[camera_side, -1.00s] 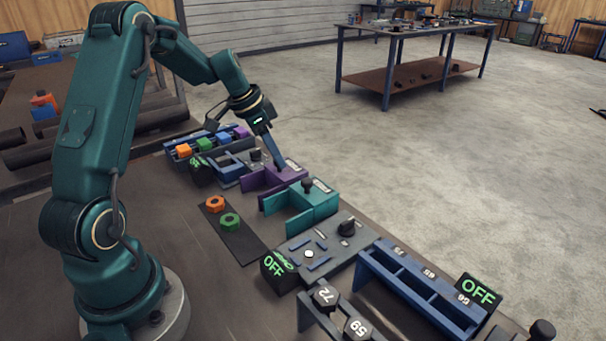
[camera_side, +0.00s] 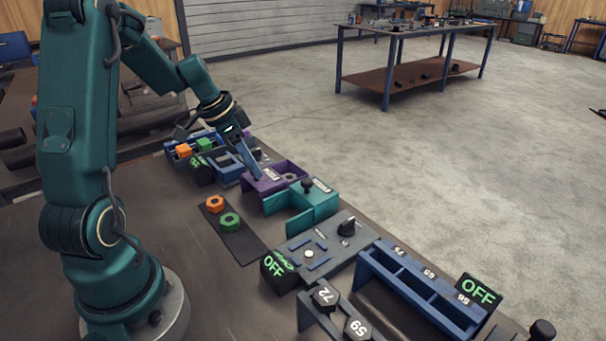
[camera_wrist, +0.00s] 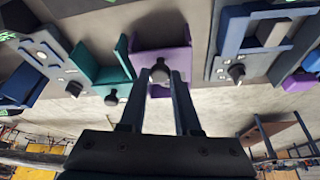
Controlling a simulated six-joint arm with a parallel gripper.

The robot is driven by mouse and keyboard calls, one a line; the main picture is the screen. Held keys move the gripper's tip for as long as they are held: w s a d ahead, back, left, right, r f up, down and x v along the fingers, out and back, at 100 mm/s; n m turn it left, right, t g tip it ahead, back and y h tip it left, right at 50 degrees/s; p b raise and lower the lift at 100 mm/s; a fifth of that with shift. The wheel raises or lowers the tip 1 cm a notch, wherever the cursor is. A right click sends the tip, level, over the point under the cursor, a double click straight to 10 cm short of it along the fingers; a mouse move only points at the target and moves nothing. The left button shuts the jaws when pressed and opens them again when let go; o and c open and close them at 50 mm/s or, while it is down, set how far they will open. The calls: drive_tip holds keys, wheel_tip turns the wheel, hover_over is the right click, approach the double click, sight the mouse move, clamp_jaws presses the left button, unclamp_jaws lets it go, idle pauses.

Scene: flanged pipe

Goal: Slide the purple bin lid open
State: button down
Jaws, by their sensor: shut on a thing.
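My gripper (camera_side: 257,176) reaches down to the lid and is shut on the lid's dark knob. In the wrist view my gripper (camera_wrist: 160,78) has its two fingers on either side of the knob (camera_wrist: 160,70), in front of the purple lid (camera_wrist: 160,35).
A teal bin (camera_side: 300,206) with a dark knob stands close on the right. A blue-framed fixture (camera_side: 224,168) is close on the left. Orange (camera_side: 215,203) and green (camera_side: 230,221) nuts lie on a dark strip in front. The bench between strip and arm base is clear.

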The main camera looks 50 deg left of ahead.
drive_tip(key=c, duration=0.6)
unclamp_jaws()
drive_tip(key=v, duration=0.5)
drive_tip(key=shift+r, duration=0.1)
wheel_tip(320, 180, up, 5)
drive_tip(key=shift+r, duration=0.2)
idle(0.4)
